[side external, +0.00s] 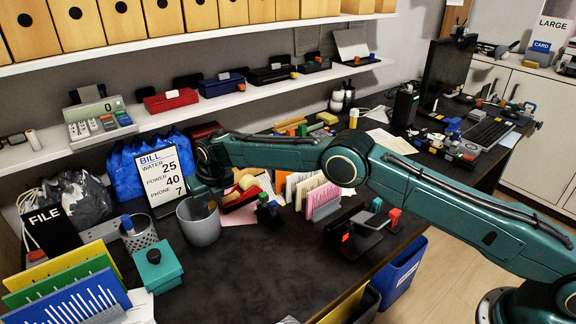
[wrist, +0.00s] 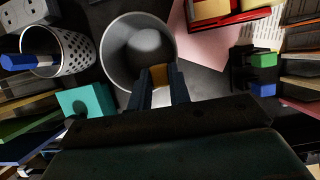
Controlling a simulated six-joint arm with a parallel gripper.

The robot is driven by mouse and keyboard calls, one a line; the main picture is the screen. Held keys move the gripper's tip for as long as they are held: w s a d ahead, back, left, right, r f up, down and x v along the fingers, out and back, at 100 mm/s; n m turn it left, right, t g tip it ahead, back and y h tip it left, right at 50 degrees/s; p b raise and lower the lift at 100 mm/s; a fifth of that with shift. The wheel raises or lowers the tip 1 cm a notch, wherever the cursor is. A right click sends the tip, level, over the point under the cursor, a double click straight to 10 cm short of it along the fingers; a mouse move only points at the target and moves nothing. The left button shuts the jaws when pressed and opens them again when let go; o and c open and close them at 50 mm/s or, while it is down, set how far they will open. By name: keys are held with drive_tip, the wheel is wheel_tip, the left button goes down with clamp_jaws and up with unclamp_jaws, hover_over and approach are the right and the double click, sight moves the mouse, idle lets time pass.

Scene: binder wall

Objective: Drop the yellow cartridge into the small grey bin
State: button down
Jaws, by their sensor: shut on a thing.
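The yellow cartridge (wrist: 159,75) shows as a small yellow-orange block between my fingertips in the wrist view. My gripper (wrist: 160,82) is shut on it, over the near part of the small grey bin's opening. The small grey bin (side external: 199,228) is a round, open-topped grey tub on the dark desk. In the wrist view its rim (wrist: 107,50) surrounds an interior in which nothing else can be made out. In the side view my gripper is at the bin's top, and the cartridge is too small to tell there.
A perforated metal cup (side external: 141,235) with a blue-topped item and a teal box (side external: 158,268) stand left of the bin. A red tray (side external: 238,198) and a dark stand with green and blue blocks (wrist: 262,75) are to the right. Bare desk (side external: 245,265) lies in front.

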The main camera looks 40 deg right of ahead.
drive_tip(key=shift+f, duration=0.5)
drive_tip(key=c, duration=1.3)
unclamp_jaws()
drive_tip(key=shift+r, duration=0.65)
drive_tip(key=v, duration=1.1)
drive_tip(key=shift+s+r, duration=0.15)
drive_tip(key=shift+r, duration=0.2)
